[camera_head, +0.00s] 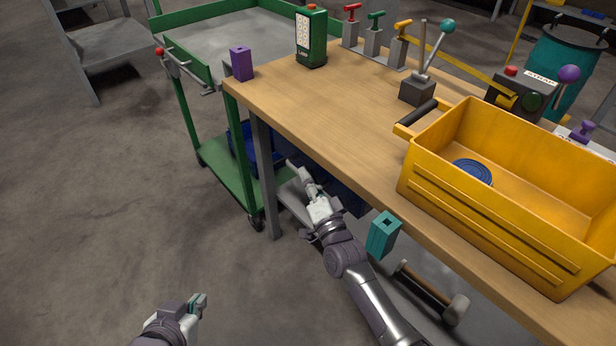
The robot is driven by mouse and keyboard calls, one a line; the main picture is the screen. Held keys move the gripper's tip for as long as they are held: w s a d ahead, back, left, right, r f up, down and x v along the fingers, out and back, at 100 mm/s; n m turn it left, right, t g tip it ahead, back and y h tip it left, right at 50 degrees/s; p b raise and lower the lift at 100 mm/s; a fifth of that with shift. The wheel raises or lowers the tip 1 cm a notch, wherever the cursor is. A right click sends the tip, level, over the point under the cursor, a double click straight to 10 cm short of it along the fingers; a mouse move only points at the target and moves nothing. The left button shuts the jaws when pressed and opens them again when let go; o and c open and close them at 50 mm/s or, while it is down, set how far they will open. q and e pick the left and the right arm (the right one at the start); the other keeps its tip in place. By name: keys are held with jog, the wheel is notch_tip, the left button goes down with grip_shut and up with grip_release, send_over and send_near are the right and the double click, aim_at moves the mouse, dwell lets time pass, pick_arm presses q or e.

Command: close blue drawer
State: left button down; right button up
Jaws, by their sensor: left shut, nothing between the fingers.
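A dark blue box-like part, which looks like the blue drawer (347,197), sits under the front edge of the wooden workbench (330,125). The bench top and my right arm hide most of it, so I cannot tell how far out it stands. My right gripper (299,172) is at the bench's front edge, just left of the blue part. I cannot tell whether its fingers touch anything or how far apart they are. My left gripper (198,303) is shut and empty, over the floor at the bottom left, away from the bench.
A yellow crate (470,235) holding a blue round thing (472,172) stands on the bench. A teal block (383,238) is by the bench edge, with a hammer (435,290) below. A green cart (232,185) stands left of the bench.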

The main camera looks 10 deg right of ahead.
jog(key=v, duration=1.1)
jog(key=shift+s, duration=0.35)
jog(key=shift+d+f, duration=0.1)
